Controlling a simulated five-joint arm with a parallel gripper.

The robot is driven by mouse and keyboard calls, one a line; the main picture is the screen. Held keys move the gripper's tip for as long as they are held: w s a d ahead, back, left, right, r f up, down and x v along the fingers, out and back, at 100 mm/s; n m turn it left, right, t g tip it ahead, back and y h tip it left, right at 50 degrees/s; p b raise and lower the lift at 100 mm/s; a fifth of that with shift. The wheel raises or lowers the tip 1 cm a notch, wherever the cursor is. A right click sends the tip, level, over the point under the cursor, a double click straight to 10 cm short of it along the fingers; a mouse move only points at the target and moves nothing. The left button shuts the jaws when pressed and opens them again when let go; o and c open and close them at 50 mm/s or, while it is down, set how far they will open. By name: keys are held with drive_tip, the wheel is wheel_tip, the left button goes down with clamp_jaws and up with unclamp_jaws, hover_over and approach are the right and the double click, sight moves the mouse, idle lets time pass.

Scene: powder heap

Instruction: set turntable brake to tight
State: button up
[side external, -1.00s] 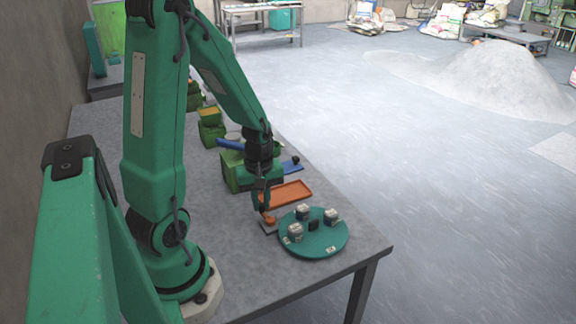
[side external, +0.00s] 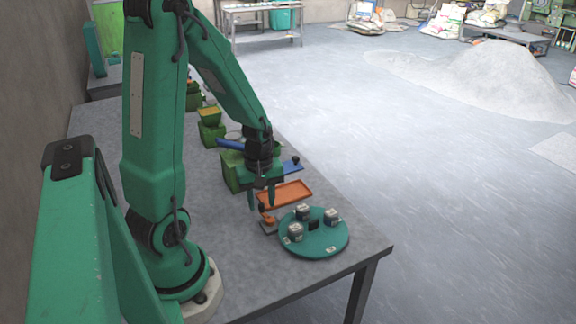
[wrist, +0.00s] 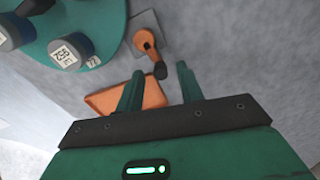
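The turntable (side external: 329,242) is a teal disc near the table's front corner, with several white-labelled jars on it; part of it shows in the wrist view (wrist: 107,35). Its brake is an orange lever (wrist: 145,41) with a dark knob (wrist: 160,70), on a small grey plate (wrist: 157,23) beside the disc. In the side view the brake (side external: 269,220) is left of the disc. My gripper (side external: 261,205) is open and empty above the brake. In the wrist view the knob lies between the fingertips; I cannot tell whether either finger touches it.
An orange tray (side external: 286,195) lies just behind the brake. A blue item with a black knob (side external: 293,165) and green-and-yellow boxes (side external: 210,127) stand farther back. The table (side external: 225,270) is bare in front of the brake.

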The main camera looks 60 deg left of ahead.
sight(262, 204)
drive_tip(key=shift+r, duration=3.75)
drive_tip(key=s+d+r+m+t, duration=0.2)
drive_tip(key=d+r+m+t, duration=0.3)
drive_tip(key=d+r+m, duration=0.8)
drive_tip(key=d+m, duration=0.1)
drive_tip(key=m, duration=0.2)
drive_tip(key=shift+s+r+t, duration=0.15)
drive_tip(key=shift+s+t, duration=0.1)
drive_tip(key=shift+t, duration=0.05)
